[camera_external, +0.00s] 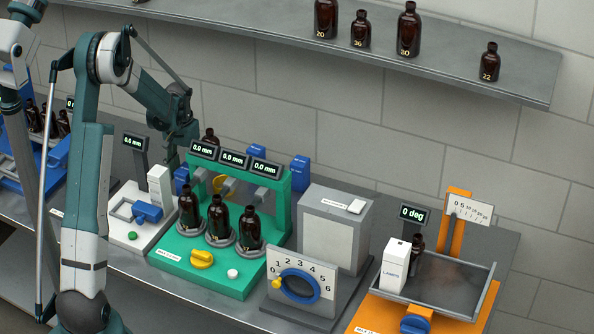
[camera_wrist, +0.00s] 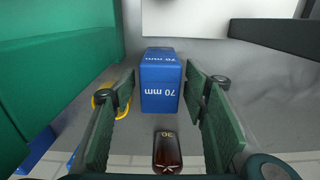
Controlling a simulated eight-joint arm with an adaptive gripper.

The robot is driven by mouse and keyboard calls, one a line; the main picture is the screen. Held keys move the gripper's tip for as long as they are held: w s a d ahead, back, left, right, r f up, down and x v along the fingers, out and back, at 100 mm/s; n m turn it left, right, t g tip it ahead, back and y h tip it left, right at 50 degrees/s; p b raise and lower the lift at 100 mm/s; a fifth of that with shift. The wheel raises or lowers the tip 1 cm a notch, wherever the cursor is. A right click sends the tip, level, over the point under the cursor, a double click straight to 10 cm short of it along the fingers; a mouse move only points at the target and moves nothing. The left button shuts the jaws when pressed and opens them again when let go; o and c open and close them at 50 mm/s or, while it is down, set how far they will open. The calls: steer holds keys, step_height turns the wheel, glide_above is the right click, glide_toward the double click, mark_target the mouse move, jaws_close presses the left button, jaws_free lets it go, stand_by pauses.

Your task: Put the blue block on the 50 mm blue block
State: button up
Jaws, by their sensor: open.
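My gripper (camera_wrist: 161,88) is open, pointing down, with its green finger pads on either side of a blue block (camera_wrist: 161,75) marked 70 mm. Gaps show between the block and both pads. In the external view this blue block (camera_external: 182,180) seems to be the one left of the green rig, below my arm's end. Two more blue blocks stand behind the rig: one at its back (camera_external: 257,150) and one farther right (camera_external: 299,172). Their markings cannot be read, so I cannot tell which is 50 mm.
The green rig (camera_external: 205,278) with several amber bottles stands close beside my gripper. An amber bottle (camera_wrist: 167,150) stands near the block on the wall side. A white device (camera_external: 132,222) is in front. A shelf (camera_external: 450,65) with bottles hangs above.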

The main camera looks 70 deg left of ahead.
steer(key=shift+a+r+b, duration=0.15)
steer(key=shift+r+b, duration=0.25)
steer(key=shift+r, duration=3.5)
step_height(320, 180, up, 5)
steer(key=f+m, duration=0.2)
steer(key=m, duration=0.4)
steer(key=f+m+t+h, duration=0.1)
steer(key=f+m, duration=0.1)
steer(key=m, duration=0.4)
steer(key=s+a+f+m+t+h, duration=0.1)
steer(key=f+m, duration=0.1)
steer(key=m, duration=0.4)
steer(key=shift+f, duration=0.1)
steer(key=shift+x, duration=3.35)
